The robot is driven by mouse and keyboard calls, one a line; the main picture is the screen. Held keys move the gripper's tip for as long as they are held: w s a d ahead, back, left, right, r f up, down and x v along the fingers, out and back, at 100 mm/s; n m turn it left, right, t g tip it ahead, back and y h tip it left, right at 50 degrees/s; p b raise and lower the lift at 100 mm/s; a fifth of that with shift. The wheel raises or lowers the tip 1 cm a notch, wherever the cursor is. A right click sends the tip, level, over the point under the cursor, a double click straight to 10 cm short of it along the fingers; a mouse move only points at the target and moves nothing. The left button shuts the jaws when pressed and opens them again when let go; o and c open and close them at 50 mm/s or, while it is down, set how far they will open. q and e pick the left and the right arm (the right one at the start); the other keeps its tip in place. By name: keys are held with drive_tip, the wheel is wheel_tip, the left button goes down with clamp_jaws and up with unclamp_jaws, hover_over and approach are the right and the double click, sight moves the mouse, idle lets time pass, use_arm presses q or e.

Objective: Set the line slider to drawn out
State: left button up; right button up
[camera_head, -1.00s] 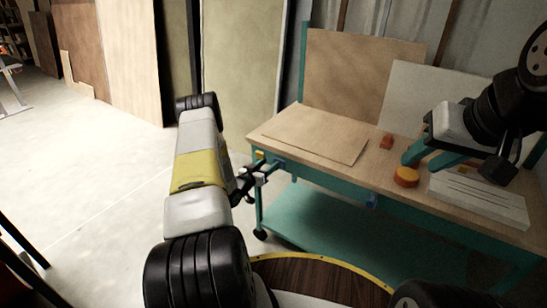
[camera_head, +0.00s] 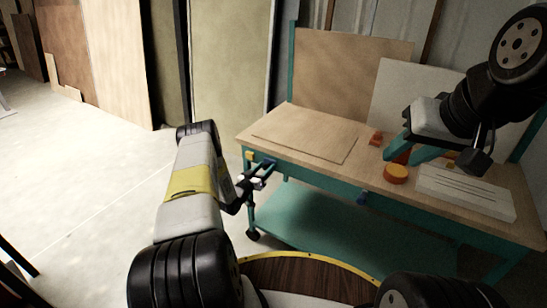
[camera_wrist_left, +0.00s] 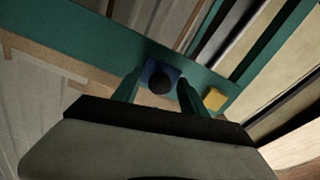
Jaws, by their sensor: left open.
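A small blue plate with a round black knob (camera_wrist_left: 160,80) sits on the teal front rail of the workbench (camera_head: 330,187). I cannot tell for sure that it is the line slider. My left gripper (camera_head: 264,172) is at the bench's front left edge. In the left wrist view its two teal fingers (camera_wrist_left: 158,88) are apart, one on each side of the knob; contact is not clear. A yellow block (camera_wrist_left: 215,99) is beside the plate on the rail. My right gripper (camera_head: 412,150) is open above the right part of the bench top.
On the bench top are a flat board (camera_head: 305,138), an orange round button (camera_head: 396,173) and a white slotted box (camera_head: 465,192). Another blue fitting (camera_head: 362,198) is on the front rail. A teal lower shelf (camera_head: 320,220) is below. Floor at left is clear.

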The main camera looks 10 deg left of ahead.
use_arm(q)
clamp_jaws()
idle(1.4)
